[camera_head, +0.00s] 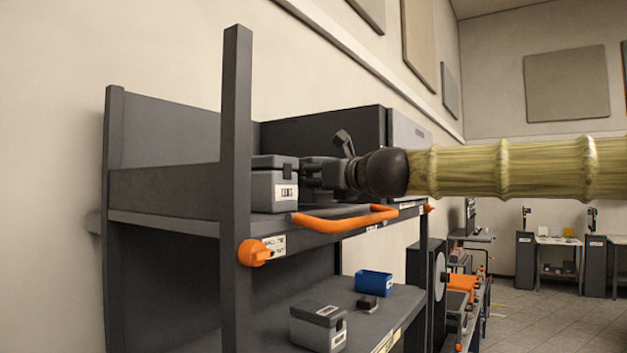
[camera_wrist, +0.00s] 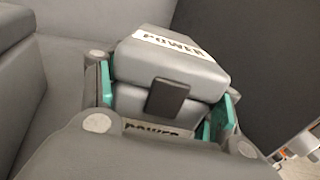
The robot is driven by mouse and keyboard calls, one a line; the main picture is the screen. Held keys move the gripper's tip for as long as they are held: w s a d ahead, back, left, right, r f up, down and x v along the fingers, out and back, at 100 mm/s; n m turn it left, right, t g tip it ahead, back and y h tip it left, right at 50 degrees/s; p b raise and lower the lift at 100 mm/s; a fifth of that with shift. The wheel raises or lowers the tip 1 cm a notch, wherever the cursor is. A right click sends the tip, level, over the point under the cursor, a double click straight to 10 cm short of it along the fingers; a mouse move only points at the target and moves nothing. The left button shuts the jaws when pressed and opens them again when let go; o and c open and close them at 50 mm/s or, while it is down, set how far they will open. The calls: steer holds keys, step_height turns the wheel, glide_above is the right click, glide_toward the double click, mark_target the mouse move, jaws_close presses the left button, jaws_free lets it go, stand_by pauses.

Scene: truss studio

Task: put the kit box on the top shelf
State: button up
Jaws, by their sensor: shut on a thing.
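My gripper (camera_wrist: 165,112) is shut on a grey box (camera_wrist: 170,65) with a dark latch and white "POWER" labels, its teal pads on either side. In the head view my gripper (camera_head: 312,173) reaches in from the right, level, just above the top shelf (camera_head: 180,223) of a dark rack. A grey labelled box (camera_head: 272,192) stands on that shelf at the fingertips; its label is too small to read surely. I cannot tell if it is the held box or one in front of it. Whether the held box touches the shelf is unclear.
A dark post (camera_head: 236,150) rises at the shelf's near corner, and an orange handle (camera_head: 345,221) runs along its front edge. A grey surface (camera_wrist: 15,75) lies close left of the held box. The lower shelf holds a grey box (camera_head: 317,328) and a blue bin (camera_head: 374,283).

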steer(key=shift+f, duration=0.25)
steer(key=shift+f, duration=0.2)
steer(key=o, duration=1.4)
steer(key=shift+r, duration=0.2)
steer(key=shift+s+d+f, duration=0.15)
steer(key=shift+s, duration=0.1)
steer(key=b+v, duration=0.3)
steer(key=v, duration=0.8)
steer(key=shift+s, duration=0.15)
steer(key=shift+d, duration=0.1)
